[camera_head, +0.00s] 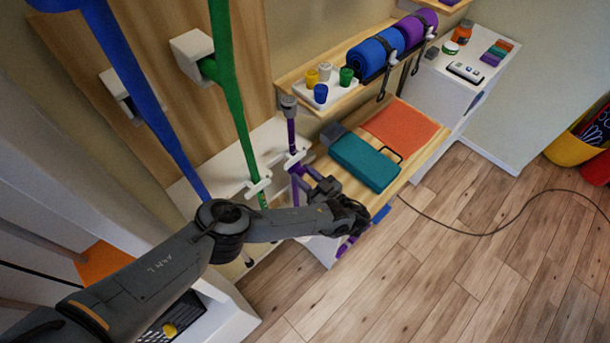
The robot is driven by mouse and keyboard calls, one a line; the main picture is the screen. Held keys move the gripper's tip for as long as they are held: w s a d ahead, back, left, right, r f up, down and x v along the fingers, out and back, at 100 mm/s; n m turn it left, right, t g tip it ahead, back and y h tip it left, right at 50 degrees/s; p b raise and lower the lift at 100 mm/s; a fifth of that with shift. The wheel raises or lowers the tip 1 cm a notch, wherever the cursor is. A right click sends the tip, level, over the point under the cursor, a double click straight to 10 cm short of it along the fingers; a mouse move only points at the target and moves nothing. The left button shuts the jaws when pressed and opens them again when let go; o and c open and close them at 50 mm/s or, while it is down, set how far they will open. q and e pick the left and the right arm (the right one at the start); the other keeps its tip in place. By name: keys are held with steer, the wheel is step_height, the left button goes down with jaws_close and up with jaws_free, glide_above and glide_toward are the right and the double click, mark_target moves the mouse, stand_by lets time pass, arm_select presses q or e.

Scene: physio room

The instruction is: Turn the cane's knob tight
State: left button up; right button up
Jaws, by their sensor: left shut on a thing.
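The purple cane (291,133) stands upright against the wall panel, with a grey top (288,103) and a white clip around its shaft. My left arm reaches in from the left, and its wrist bends back toward the cane. My left gripper (311,184) is at the shaft just below the clip, shut on a small part there, which appears to be the cane's knob. The fingers hide most of the knob, so its turn cannot be seen. My right gripper is out of view.
A wooden shelf (290,76) with small cups and rolled mats is above right of the cane. A bench holds a teal case (365,161) and an orange mat (399,124). A green pole (233,115) and a blue pole (146,95) stand left. A cable crosses open floor.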

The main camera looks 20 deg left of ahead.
arm_select(q)
steer(key=shift+m, duration=0.7)
steer(key=o, duration=1)
steer(key=shift+o, duration=0.2)
steer(key=shift+s+d+p, duration=0.25)
steer(key=shift+d+p, duration=0.1)
steer(key=shift+d, duration=0.2)
steer(key=p+v, duration=0.2)
steer(key=v, duration=0.7)
steer(key=shift+d, duration=0.3)
